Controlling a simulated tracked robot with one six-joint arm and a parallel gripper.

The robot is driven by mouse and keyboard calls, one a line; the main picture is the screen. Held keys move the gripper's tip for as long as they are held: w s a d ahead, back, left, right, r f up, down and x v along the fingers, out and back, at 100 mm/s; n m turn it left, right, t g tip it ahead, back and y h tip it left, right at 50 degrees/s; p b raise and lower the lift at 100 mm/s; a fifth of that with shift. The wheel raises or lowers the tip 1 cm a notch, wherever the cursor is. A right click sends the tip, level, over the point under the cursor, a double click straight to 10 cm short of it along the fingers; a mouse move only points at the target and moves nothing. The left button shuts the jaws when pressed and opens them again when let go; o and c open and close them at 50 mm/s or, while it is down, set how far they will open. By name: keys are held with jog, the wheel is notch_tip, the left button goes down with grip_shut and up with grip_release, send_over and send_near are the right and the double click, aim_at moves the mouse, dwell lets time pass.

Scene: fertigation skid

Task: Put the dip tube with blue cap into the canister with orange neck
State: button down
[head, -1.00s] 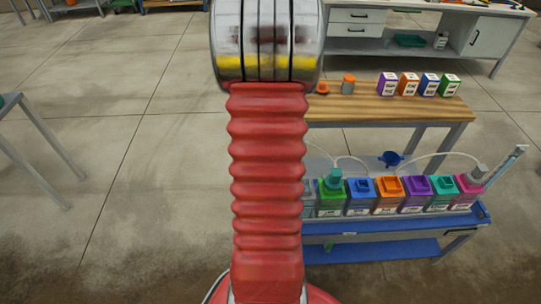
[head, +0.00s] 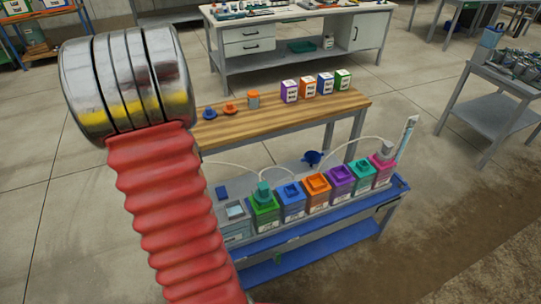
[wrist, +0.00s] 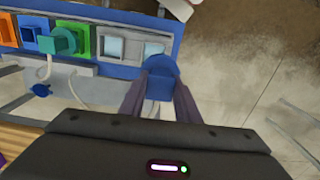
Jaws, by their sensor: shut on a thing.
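My gripper (wrist: 160,98) is shut on the blue cap (wrist: 161,72) of the dip tube. The tube below the cap is hidden in the wrist view. The cap is beside the right end of the canister row in that view. The canister with orange neck (head: 317,186) stands in the row in the head view, between a blue and a purple canister. It shows at the left edge of the wrist view (wrist: 8,30), well apart from my gripper. In the head view my gripper is hidden behind my arm.
A teal-capped dip tube (head: 263,190) with a hose stands in the green canister (head: 264,212). A grey canister (head: 236,220) is nearest my arm. A clear upright tube (head: 407,138) is at the blue skid's right end. A wooden bench (head: 220,129) with bottles stands behind.

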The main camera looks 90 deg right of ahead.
jog(key=w+a+r+n, duration=0.1)
jog(key=w+a+n, duration=0.2)
jog(key=w+a, duration=0.75)
jog(key=w+a+r+n, duration=0.1)
jog(key=w+a+n, duration=0.45)
jog(key=w, duration=0.75)
jog(key=w+a+n, duration=0.2)
jog(key=w+a, duration=0.2)
jog(key=a, duration=0.9)
jog(key=w+a+r+n, duration=0.1)
jog(key=w+a, duration=0.4)
jog(key=a, duration=0.8)
jog(key=shift+w+a+r+n, duration=0.15)
jog(key=shift+w+r+n, duration=0.05)
jog(key=shift+w+n, duration=0.15)
jog(key=shift+s, duration=0.15)
